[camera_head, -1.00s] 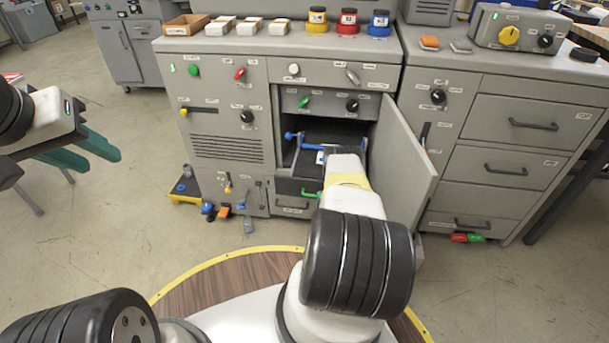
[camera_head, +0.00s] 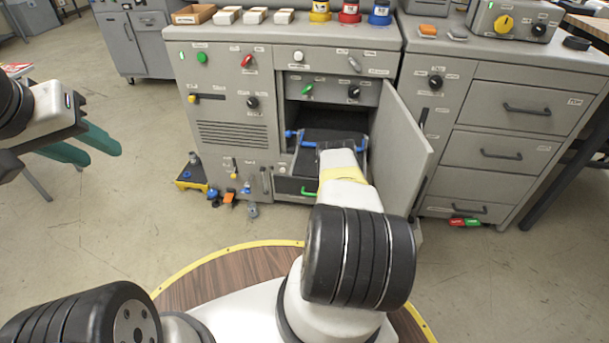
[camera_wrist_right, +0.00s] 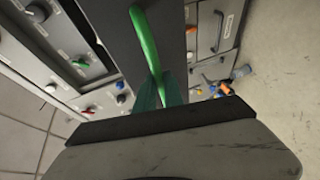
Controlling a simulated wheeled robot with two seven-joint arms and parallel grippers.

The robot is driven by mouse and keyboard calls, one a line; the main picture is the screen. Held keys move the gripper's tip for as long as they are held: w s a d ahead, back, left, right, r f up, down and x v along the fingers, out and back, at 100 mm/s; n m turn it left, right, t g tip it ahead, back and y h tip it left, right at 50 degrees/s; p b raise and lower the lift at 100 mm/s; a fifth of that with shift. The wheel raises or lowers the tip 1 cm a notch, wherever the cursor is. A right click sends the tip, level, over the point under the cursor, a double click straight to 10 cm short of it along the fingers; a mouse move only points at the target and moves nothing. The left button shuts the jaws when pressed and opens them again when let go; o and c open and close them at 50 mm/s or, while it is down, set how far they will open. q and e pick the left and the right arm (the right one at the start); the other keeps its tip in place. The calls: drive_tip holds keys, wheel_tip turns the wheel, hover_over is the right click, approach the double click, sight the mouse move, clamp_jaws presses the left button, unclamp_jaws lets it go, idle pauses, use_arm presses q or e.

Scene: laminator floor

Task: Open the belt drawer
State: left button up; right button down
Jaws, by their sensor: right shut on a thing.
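The belt drawer (camera_head: 290,186) is a dark drawer low in the open bay of the grey cabinet. It stands partly pulled out, its front clear of the bay. Its green handle (camera_head: 309,191) shows beside my right forearm. In the right wrist view the green handle (camera_wrist_right: 146,38) runs down between the green fingers of my right gripper (camera_wrist_right: 160,92), which is shut on it. In the head view that gripper is hidden behind my own arm. My left gripper (camera_head: 98,146), with green fingers apart, is open and empty in the air at the left.
The bay's door (camera_head: 402,145) is swung open on the right, close to my right arm. Blue rollers (camera_head: 305,134) lie inside the bay. A yellow-edged tray (camera_head: 191,178) and small parts are on the floor at left.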

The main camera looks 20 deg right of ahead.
drive_tip(key=c, duration=1.5)
unclamp_jaws()
drive_tip(key=shift+o, duration=0.2)
drive_tip(key=v, duration=0.8)
drive_tip(key=shift+f, duration=0.1)
